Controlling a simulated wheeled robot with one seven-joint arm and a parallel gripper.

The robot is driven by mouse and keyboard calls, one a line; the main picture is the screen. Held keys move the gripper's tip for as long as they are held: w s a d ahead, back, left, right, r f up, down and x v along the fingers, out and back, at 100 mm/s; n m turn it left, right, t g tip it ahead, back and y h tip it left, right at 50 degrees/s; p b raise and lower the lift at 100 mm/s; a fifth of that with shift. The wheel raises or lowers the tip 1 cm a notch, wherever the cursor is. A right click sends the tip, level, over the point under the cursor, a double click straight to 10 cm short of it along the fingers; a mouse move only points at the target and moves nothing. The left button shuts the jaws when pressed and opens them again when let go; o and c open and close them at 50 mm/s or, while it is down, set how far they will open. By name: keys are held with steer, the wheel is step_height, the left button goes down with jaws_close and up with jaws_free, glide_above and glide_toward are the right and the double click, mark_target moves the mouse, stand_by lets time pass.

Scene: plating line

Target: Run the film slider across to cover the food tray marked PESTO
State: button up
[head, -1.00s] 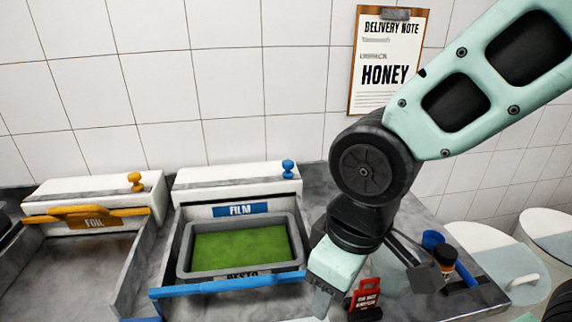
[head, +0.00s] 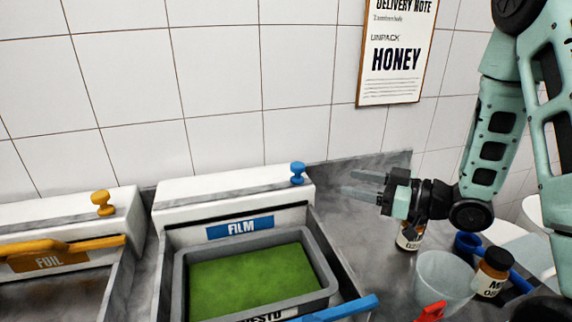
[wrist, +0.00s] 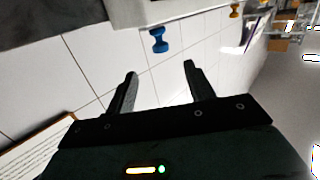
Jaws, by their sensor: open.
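The food tray (head: 180,285) is grey, holds green food and sits in the film station at lower centre of the head view. Its front label, partly cut off, reads PESTO. The green surface is uncovered. A blue bar (head: 340,308) crosses at the tray's front right and runs out of the bottom edge. A blue knob (head: 297,172) stands on the white housing behind the FILM label (head: 240,227). My gripper (head: 350,183) is open and empty, right of the blue knob, pointing left. In the wrist view the blue knob (wrist: 159,40) appears beyond my open fingers (wrist: 160,68).
The foil station with an orange bar (head: 62,246) and orange knob (head: 103,203) is at left. Jars (head: 492,273), a clear cup (head: 443,282) and a red item (head: 430,312) crowd the counter at right. A HONEY delivery note (head: 395,58) hangs on the tiled wall.

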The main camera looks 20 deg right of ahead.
steer(key=shift+y, duration=0.4)
steer(key=p+x, duration=0.1)
steer(key=x, duration=0.4)
steer(key=p+x, duration=0.2)
steer(key=x, duration=0.4)
steer(key=r+p+x, duration=0.1)
steer(key=x, duration=0.4)
steer(key=shift+w+f+p, duration=0.1)
steer(key=shift+w+p, duration=0.3)
steer(key=shift+c, duration=0.3)
jaws_close()
steer(key=a+b, duration=1)
steer(key=a, duration=1.7)
steer(key=shift+f, duration=0.15)
steer(key=shift+a, duration=0.75)
